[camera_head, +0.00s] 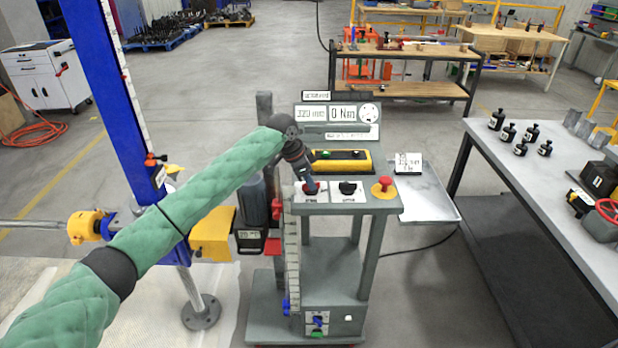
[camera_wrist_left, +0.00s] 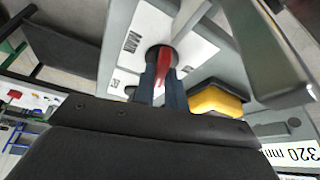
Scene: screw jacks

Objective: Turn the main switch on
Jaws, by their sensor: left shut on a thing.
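The main switch (camera_head: 309,189) is a red rotary knob on a white label plate at the left of the grey cart's top panel. In the left wrist view the red knob (camera_wrist_left: 164,60) sits on a dark round base, with its label beside it. My left gripper (camera_head: 308,181) reaches down to it from the upper left. In the left wrist view my left gripper's fingers (camera_wrist_left: 163,80) are shut on the red knob, one on each side. The fingers hide part of the knob, and its exact turn angle is hard to tell. My right gripper is not in view.
A black knob (camera_head: 347,188) and a red mushroom button on yellow (camera_head: 384,187) sit to the right on the panel. A yellow pendant box (camera_head: 341,161) and a display reading 0 Nm (camera_head: 340,114) stand behind. A blue column (camera_head: 107,80) stands left; a workbench (camera_head: 555,170) stands right.

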